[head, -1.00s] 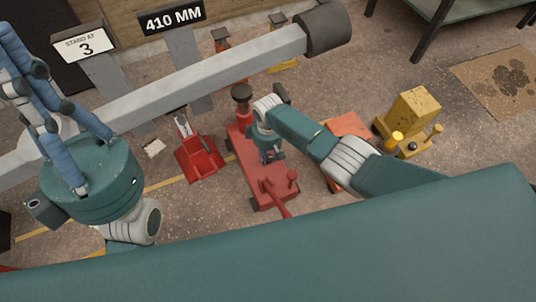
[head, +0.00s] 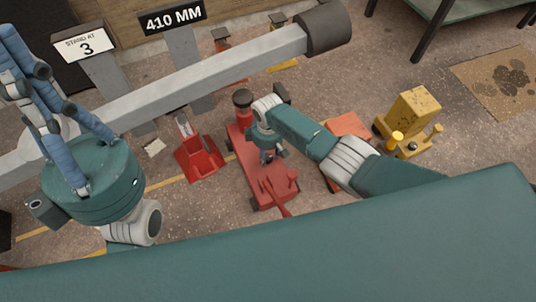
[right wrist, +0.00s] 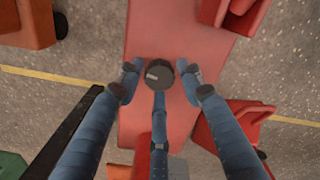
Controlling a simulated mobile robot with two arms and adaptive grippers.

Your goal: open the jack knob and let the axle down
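The red floor jack (head: 258,170) stands on the floor below the axle, a long grey beam (head: 200,80) with a dark cylindrical end (head: 326,27). The jack's post with a dark cap (head: 242,97) is near the beam; I cannot tell whether they touch. My right gripper (head: 272,157) is over the jack body. In the right wrist view its three blue fingers surround a round dark knob (right wrist: 159,72), with small gaps at the two side fingers. The head view hides this knob behind the gripper. My left gripper (head: 22,65) is at the upper left, fingertips unclear, apart from the jack.
A red stand (head: 200,158) is left of the jack. A yellow unit (head: 410,115) and an orange-red object (head: 348,126) are to the right. Signs read "STAND AT 3" (head: 83,44) and "410 MM" (head: 173,19). A green-topped table (head: 465,10) is at the upper right.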

